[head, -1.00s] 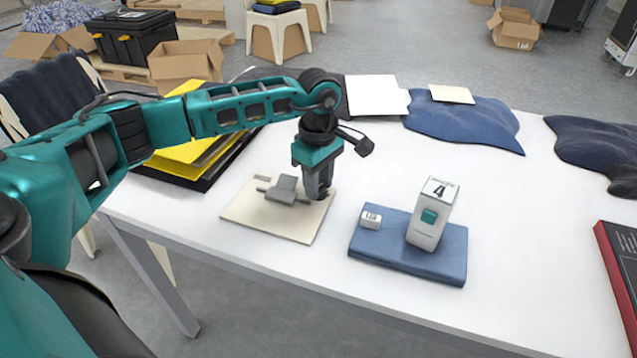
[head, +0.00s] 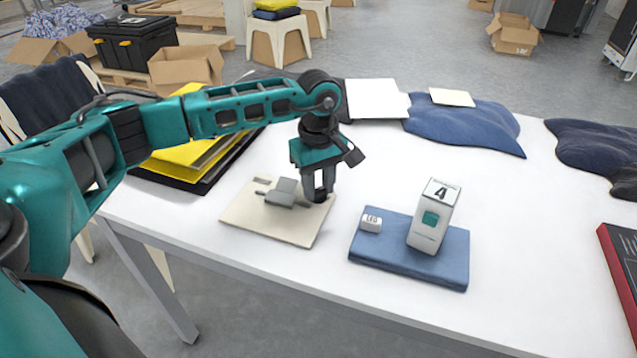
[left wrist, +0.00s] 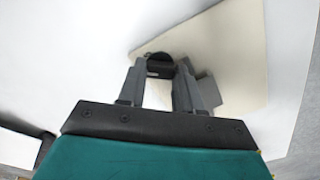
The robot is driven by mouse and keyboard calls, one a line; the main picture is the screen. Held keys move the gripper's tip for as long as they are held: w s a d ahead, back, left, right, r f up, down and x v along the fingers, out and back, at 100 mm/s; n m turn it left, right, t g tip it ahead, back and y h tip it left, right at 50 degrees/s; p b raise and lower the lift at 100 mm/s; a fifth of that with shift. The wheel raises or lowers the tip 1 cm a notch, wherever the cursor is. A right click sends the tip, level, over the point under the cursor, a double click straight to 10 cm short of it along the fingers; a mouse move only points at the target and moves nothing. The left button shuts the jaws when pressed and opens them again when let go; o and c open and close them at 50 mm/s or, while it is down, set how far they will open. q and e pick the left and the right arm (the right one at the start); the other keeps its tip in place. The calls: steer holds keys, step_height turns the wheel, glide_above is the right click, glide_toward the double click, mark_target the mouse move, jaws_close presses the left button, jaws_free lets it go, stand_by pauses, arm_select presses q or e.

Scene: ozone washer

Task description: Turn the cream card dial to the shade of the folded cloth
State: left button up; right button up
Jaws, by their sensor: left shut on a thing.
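The cream card (head: 255,229) lies flat near the front left of the white table, with a grey block and rod (head: 284,193) on it. My left gripper (head: 319,195) points down over the card's right part and is shut on a small dark knob, the dial; in the left wrist view the dark dial (left wrist: 159,64) sits between the fingertips over the cream card (left wrist: 235,45). The dial's marks and pointing are hidden or too small to read. A folded blue cloth (head: 385,255) lies to the right of the card. My right gripper is not in view.
A white box marked 4 (head: 433,216) and a small white block (head: 371,222) stand on the folded cloth. Yellow and black folders (head: 190,165) lie at the left, rumpled blue cloth (head: 465,120) behind. A red-edged dark board (head: 622,265) lies at right.

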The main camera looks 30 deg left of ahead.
mark_target(318, 190)
arm_select(q)
steer(key=o, duration=1)
steer(key=shift+o, duration=0.2)
step_height(318, 190, up, 13)
steer(key=p, duration=0.1)
steer(key=shift+p, duration=0.4)
